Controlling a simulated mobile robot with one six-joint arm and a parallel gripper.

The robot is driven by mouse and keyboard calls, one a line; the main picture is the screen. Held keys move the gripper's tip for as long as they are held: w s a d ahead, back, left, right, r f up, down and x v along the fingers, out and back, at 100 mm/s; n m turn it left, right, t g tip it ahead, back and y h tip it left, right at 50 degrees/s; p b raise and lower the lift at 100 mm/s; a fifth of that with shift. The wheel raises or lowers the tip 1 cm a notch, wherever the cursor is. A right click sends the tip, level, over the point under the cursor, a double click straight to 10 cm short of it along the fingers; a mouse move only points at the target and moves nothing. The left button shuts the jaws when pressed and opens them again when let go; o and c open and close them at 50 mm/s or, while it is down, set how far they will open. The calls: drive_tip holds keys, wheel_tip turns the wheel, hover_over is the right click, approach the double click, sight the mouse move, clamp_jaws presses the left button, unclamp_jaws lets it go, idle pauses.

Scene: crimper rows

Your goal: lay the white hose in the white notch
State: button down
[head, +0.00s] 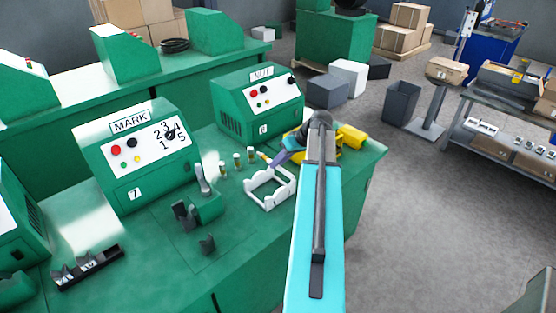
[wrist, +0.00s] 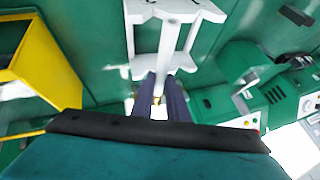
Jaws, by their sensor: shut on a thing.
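My gripper (head: 270,162) has two dark purple-blue fingers and points down-left over the green bench. In the wrist view, its fingers (wrist: 160,92) are close together on a small pale piece with a brass-coloured end (wrist: 157,99), which I take for the white hose. The white notched frame (head: 267,201) stands on the bench just below and beside the fingertips. In the wrist view the frame (wrist: 165,42) is just beyond them. Which notch is the white one, I cannot tell.
Several short upright pieces with brass-coloured parts (head: 237,162) stand left of the frame. A green crimper with a lever (head: 204,204) is further left. Green control boxes (head: 138,155) line the back.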

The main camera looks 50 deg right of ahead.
drive_tip(key=shift+f+b, duration=1.45)
drive_tip(key=shift+f, duration=1.15)
drive_tip(key=c, duration=1.7)
unclamp_jaws()
drive_tip(key=shift+o, duration=0.2)
drive_tip(key=shift+s+r, duration=0.1)
drive_tip(key=shift+r, duration=0.05)
drive_tip(key=b+v, duration=0.3)
drive_tip(key=v, duration=1)
drive_tip(key=shift+s+r, duration=0.15)
drive_tip(key=shift+s, duration=0.05)
drive_tip(key=shift+s+d, duration=0.1)
